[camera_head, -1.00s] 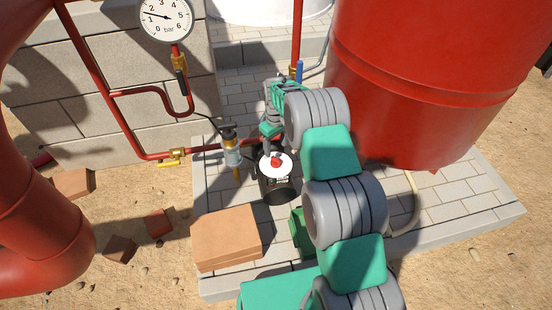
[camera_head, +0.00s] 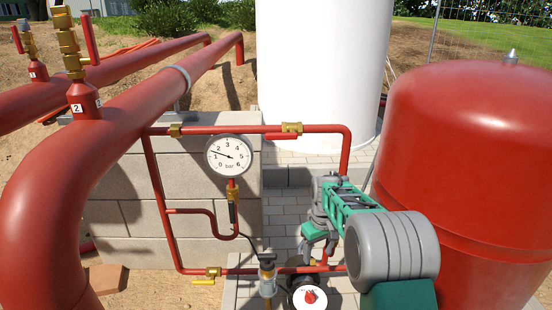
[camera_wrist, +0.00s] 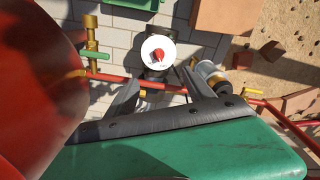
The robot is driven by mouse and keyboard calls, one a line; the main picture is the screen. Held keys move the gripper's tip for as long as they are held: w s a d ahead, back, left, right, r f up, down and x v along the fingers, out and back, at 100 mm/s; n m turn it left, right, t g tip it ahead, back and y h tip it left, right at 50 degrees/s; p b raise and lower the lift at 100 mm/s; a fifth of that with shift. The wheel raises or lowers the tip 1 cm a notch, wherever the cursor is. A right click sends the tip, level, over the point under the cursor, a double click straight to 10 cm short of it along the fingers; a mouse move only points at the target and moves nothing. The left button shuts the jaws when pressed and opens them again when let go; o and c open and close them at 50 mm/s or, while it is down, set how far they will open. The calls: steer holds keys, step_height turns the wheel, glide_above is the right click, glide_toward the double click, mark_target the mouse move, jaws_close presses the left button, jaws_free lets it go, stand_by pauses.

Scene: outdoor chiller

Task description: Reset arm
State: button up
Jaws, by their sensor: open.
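My gripper (camera_wrist: 160,75) is open, with its two grey fingers spread and nothing seen between them. In the head view my green and grey arm comes in from the lower right, and my gripper hangs above the pipework near the pump. The pump (camera_head: 306,298) has a white round face with a red knob, partly cut off by the lower picture edge. In the wrist view the pump (camera_wrist: 158,52) shows beyond the fingers, and a red pipe runs across behind them. Whether the fingers touch the pipe I cannot tell.
A big red tank (camera_head: 480,160) stands close to the right of my arm. A pressure gauge (camera_head: 228,155) and red pipes with brass valves stand before a block wall (camera_head: 110,205). Thick red pipes (camera_head: 45,210) fill the left. A white tank (camera_head: 318,70) stands behind.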

steer(key=s+r+m+t+p, duration=0.1)
steer(key=s+r+p, duration=0.5)
steer(key=r, duration=0.6)
steer(key=s+r+m+t+p, duration=0.15)
steer(key=s+r+p, duration=0.25)
steer(key=s+r, duration=0.6)
steer(key=s+r+m+p, duration=0.2)
steer(key=s+r+p, duration=0.4)
steer(key=s, duration=0.5)
steer(key=shift+s+a+r+p, duration=0.2)
steer(key=shift+s+r+p, duration=0.2)
steer(key=shift+r, duration=0.2)
